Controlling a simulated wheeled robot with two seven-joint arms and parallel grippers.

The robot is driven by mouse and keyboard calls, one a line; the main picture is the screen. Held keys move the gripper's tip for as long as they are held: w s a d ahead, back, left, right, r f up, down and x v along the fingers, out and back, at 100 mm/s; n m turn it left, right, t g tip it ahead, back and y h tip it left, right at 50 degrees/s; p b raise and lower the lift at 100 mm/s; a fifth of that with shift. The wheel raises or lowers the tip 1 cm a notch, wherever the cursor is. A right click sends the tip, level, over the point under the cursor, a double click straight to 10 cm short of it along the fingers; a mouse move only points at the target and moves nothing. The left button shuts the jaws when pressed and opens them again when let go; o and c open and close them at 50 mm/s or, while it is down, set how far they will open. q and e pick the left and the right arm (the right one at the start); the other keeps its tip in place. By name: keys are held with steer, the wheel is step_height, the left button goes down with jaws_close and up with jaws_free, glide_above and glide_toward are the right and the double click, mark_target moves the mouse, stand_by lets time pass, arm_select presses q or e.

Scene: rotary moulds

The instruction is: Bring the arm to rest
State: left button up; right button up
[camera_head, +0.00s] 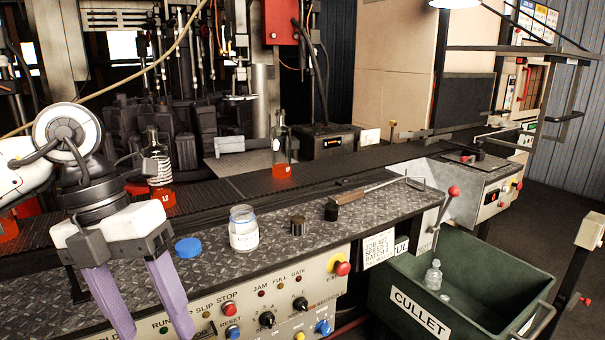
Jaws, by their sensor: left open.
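My left gripper (146,297) hangs at the lower left, in front of the checker-plate bench. Its two purple fingers point down and stand apart, with nothing between them. My left arm comes in from the left edge above it. My right gripper is not in this view.
The bench (337,239) carries a blue lid (188,247), a labelled jar (243,229), small dark pieces and a hooked tool (379,187). Bottles with red-orange bases (282,150) stand on the conveyor behind. A green cullet bin (480,285) holding a clear bottle (433,275) is at right.

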arm_select(q)
steer(key=s+d+f+m+g+h, duration=0.1)
steer(key=s+d+g+h, duration=0.2)
steer(key=d, duration=0.6)
steer(key=s+d+f+m+g+h, duration=0.1)
steer(key=s+d+h, duration=0.2)
steer(key=d+h, duration=0.35)
steer(key=w+d+r+n+t+h, duration=0.3)
steer(key=d+r+n+t+h, duration=0.2)
steer(key=d+n+h, duration=0.4)
steer(key=w+a+f+n+t+y, duration=0.5)
steer(key=w+a+f+n+t, duration=0.3)
steer(key=n+t, duration=0.8)
steer(key=a+f+n+t+y, duration=0.1)
steer(key=a+f+n+y, duration=0.1)
steer(key=f+n+y, duration=0.3)
steer(key=a+f+n+y, duration=0.1)
steer(key=a+f+y, duration=0.15)
steer(key=f, duration=0.45)
steer(key=s+a+f+n+g+y, duration=0.3)
steer(key=s+f, duration=0.6)
steer(key=f, duration=0.3)
steer(key=s+a+f+n+g+y, duration=0.3)
steer(key=s+a+f+g, duration=0.2)
steer(key=s+f, duration=0.4)
step_height(320, 180, down, 3)
steer(key=shift+a+f, duration=0.1)
steer(key=shift+a, duration=0.05)
